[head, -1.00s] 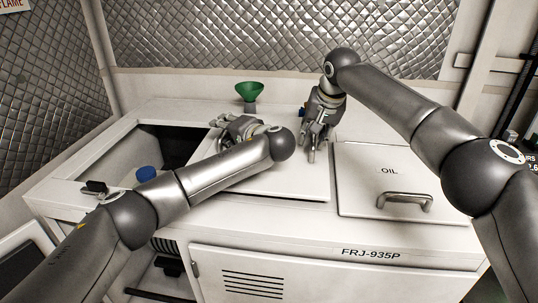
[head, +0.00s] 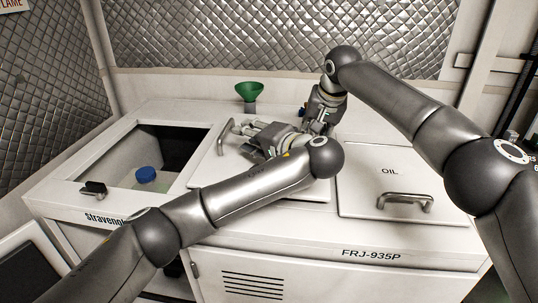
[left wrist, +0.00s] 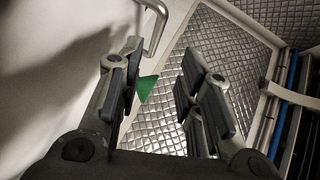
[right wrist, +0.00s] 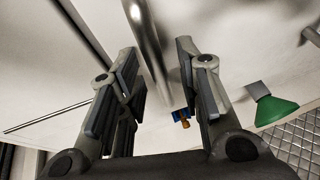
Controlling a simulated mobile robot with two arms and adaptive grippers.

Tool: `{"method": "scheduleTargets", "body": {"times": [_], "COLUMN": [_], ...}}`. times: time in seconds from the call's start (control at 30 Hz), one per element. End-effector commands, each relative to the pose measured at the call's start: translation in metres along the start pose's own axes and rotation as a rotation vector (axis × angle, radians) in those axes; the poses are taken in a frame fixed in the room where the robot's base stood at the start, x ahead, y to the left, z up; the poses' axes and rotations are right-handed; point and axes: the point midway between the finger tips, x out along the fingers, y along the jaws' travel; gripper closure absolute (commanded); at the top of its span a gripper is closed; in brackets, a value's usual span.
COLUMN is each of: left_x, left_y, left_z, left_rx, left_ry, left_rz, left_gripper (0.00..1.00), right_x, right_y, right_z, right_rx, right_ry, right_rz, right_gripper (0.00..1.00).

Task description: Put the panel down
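The white panel (head: 207,170) lies on the middle of the white chiller top, beside the open compartment, and looks flat. Its metal handle (head: 226,138) stands free near its left edge. The handle also shows in the left wrist view (left wrist: 156,28), beyond the fingers and apart from them. My left gripper (head: 268,138) is over the panel, right of the handle, with fingers spread and nothing between them. My right gripper (head: 318,125) is at the panel's back right. Its fingers are apart in the right wrist view (right wrist: 157,75), with a metal bar (right wrist: 148,40) beyond them.
The open compartment (head: 120,185) at left holds a container with a blue cap (head: 146,174). A green funnel (head: 249,92) stands at the back. The closed OIL lid (head: 370,190) with its handle (head: 405,200) is at right. My forearm covers the panel's front.

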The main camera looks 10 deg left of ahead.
Motion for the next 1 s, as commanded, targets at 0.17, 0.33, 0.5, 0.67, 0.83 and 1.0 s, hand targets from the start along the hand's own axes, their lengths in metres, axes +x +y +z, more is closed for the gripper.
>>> {"method": "scheduleTargets", "body": {"times": [0.17,0.33,0.5,0.67,0.83,1.0], "left_x": [0.000,0.000,0.000,0.000,0.000,0.000], "left_y": [0.000,0.000,0.000,0.000,0.000,0.000], "left_z": [0.000,0.000,0.000,0.000,0.000,0.000], "left_rx": [0.000,0.000,0.001,0.001,0.001,0.001], "left_ry": [0.000,0.001,0.001,0.001,0.001,0.001], "left_rz": [0.000,0.000,0.000,0.000,0.000,0.000], "left_gripper": [0.67,0.67,0.67,0.67,0.67,0.67], "right_x": [-0.033,-0.070,-0.098,-0.111,-0.114,-0.114], "right_y": [0.000,0.000,0.000,0.001,0.001,0.001], "right_z": [-0.002,-0.001,-0.001,-0.001,0.000,-0.001], "right_rx": [-0.001,-0.001,0.000,0.001,0.001,0.001], "right_ry": [0.005,0.005,0.004,0.002,0.001,0.002], "right_rz": [-0.003,-0.003,-0.003,-0.001,0.000,0.000], "right_gripper": [0.67,0.67,0.67,0.67,0.67,0.67]}}
